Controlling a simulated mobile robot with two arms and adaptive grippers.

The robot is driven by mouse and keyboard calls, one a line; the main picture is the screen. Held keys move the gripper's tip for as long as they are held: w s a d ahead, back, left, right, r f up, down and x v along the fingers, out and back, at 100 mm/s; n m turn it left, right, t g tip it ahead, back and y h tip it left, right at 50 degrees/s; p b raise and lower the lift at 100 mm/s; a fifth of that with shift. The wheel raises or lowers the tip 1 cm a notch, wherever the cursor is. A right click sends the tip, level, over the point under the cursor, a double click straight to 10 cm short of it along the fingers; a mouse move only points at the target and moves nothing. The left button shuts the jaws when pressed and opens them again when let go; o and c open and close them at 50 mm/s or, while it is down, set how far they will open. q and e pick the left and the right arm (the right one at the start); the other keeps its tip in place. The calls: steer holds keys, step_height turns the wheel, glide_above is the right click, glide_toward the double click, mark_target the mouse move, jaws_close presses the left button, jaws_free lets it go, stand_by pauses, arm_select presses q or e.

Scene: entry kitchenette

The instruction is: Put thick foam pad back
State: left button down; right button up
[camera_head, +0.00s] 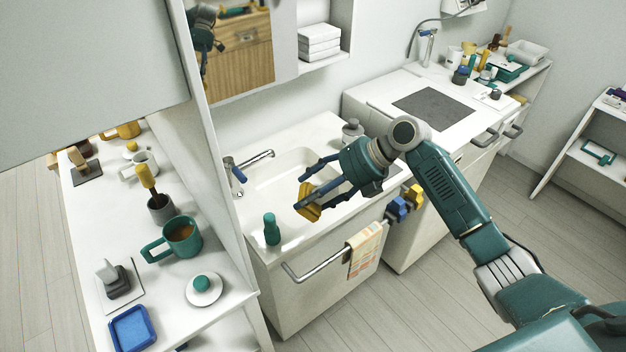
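A thick yellow pad (307,204), which looks like the foam pad, is at the fingertips of my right gripper (315,190). The gripper's dark and blue fingers appear closed on it. The arm comes in from the right and reaches over the counter. The pad is tilted and appears held above the front edge of the sink (284,168). The fingers hide part of it. My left gripper is not in view.
A green bottle (271,229) stands at the counter's front left, close to the pad. A teal mug (181,238) stands on the left shelf.

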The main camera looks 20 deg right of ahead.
mark_target(312, 203)
steer(key=h+p, duration=0.1)
steer(key=p, duration=0.1)
steer(key=g+h+p, duration=0.1)
steer(key=p, duration=0.1)
steer(key=shift+a+f+h, duration=0.1)
steer(key=shift+f+h, duration=0.2)
steer(key=shift+f, duration=0.1)
steer(key=shift+f+g+h+p, duration=0.35)
steer(key=shift+f+g+h, duration=0.05)
steer(key=shift+h, duration=0.2)
steer(key=shift+f+g+h+p, duration=0.55)
steer(key=shift+f+h, duration=0.25)
steer(key=shift+h, duration=0.4)
steer(key=shift+f+g+h, duration=0.25)
steer(key=shift+f+h, duration=0.45)
steer(key=shift+f, duration=0.05)
steer(key=shift+f+h, duration=0.15)
steer(key=shift+h, duration=0.15)
